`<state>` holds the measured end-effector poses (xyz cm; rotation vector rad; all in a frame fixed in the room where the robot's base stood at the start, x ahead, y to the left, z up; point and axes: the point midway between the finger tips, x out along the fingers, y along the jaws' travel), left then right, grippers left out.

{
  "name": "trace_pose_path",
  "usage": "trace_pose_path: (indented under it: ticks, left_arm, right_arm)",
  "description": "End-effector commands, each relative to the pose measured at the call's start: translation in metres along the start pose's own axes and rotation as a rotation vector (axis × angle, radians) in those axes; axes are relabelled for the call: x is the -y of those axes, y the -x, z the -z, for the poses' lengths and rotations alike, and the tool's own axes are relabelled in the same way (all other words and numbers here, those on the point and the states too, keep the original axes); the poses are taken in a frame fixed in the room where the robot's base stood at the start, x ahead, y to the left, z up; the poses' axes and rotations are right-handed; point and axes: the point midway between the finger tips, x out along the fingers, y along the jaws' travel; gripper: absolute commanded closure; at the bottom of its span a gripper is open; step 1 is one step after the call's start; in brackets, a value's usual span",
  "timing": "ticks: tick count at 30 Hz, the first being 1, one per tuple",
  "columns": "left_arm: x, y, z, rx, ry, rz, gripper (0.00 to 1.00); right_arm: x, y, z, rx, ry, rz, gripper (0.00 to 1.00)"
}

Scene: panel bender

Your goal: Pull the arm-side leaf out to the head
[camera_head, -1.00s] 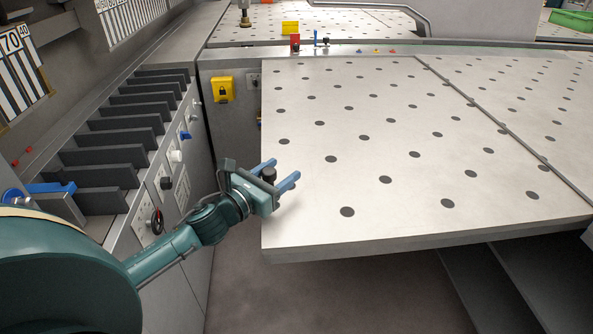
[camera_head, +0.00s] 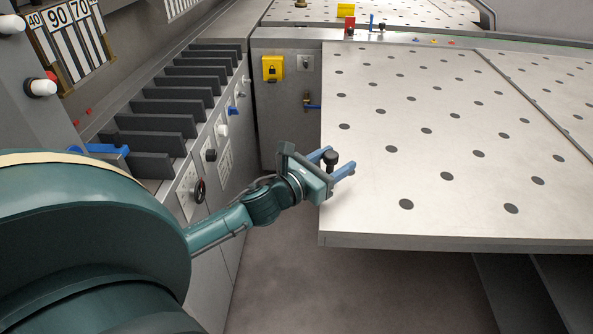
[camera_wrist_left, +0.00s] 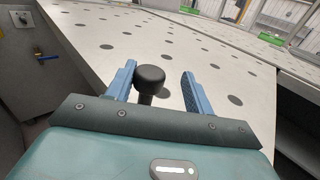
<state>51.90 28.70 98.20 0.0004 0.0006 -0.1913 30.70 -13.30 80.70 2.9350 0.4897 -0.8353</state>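The leaf (camera_head: 430,190) is a pale flat table panel with rows of dark round holes; it also fills the upper middle of the left wrist view (camera_wrist_left: 110,35). A black round knob (camera_head: 331,158) stands at its left edge. My left gripper (camera_head: 341,160) is at that edge with its two blue fingers open, one on each side of the knob. In the left wrist view the knob (camera_wrist_left: 149,78) sits nearer the left finger, with a clear gap to the right finger. The knob's foot is partly hidden. My right gripper is not in view.
A grey cabinet with dark slotted dividers (camera_head: 165,122) runs along the left. A yellow padlock plate (camera_head: 272,68) and a blue-handled valve (camera_head: 309,103) are on the grey front behind. Bare floor (camera_head: 290,280) lies in front of the leaf.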

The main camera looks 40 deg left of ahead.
Motion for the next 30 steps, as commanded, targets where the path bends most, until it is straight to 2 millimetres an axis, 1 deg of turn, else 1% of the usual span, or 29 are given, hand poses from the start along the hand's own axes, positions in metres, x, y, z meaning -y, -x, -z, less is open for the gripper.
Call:
trace_pose_path:
  ticks: [3,30]
  left_arm:
    - [0.002,0.010,0.001,-0.003,0.003,0.004,0.50]
    - [0.001,0.072,0.000,0.000,0.002,0.001,0.50]
  right_arm:
    - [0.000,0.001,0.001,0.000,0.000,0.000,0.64]
    - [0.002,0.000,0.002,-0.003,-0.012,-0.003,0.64]
